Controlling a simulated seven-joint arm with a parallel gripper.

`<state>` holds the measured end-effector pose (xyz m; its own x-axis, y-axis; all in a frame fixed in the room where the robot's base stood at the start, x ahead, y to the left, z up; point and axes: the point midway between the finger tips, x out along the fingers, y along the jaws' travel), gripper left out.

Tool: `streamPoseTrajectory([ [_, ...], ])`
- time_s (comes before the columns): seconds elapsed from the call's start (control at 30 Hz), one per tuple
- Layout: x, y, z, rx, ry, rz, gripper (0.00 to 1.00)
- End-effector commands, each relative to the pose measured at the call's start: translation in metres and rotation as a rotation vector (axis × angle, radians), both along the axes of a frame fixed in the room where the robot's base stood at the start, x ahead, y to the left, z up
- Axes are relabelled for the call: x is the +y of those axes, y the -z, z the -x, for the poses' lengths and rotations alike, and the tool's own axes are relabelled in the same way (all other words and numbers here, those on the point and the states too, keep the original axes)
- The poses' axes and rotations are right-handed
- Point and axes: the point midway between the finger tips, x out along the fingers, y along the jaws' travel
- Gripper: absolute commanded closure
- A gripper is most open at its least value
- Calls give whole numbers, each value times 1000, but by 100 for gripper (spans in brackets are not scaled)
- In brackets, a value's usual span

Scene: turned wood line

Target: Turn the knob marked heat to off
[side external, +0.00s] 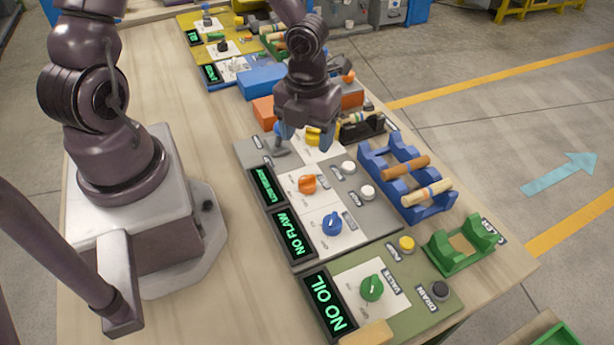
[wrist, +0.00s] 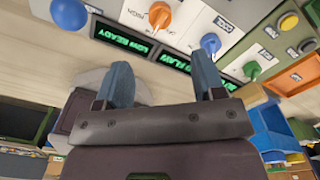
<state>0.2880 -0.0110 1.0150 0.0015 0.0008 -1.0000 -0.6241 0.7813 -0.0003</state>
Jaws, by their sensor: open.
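My gripper (side external: 308,140) is open and empty, with its two blue fingers apart above the far end of the grey panel (side external: 250,153). In the side view a yellow part (side external: 313,135) shows by the fingers; I cannot tell how near it is. Nearer along the panel are an orange knob (side external: 307,184) and a blue knob (side external: 332,223), each on a white plate. The orange knob (wrist: 158,14) and blue knob (wrist: 210,42) also show beyond my fingers (wrist: 165,82) in the wrist view, untouched. I cannot read which knob is marked heat.
Displays read "NO FLAW" (side external: 293,233) and "NO OIL" (side external: 329,306). A green panel with a green knob (side external: 371,288) and dark button (side external: 440,290) is nearest. White buttons (side external: 348,167), a blue rack (side external: 375,165) with wooden pieces and a green cradle (side external: 440,256) stand right. Bare table lies left.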

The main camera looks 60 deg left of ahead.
Motion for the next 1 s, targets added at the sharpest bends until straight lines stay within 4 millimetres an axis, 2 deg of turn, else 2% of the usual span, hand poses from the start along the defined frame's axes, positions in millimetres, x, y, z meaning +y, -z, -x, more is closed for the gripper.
streamPoseTrajectory([
  [0.3, -2, 66, 2, 10, 3, 3, 37],
  [0.5, -1, 97, 2, 8, -1, 3, 37],
  [0.7, -1, 113, 1, 5, -4, 3, 37],
  [1.0, -1, 115, 1, 4, -5, 2, 37],
])
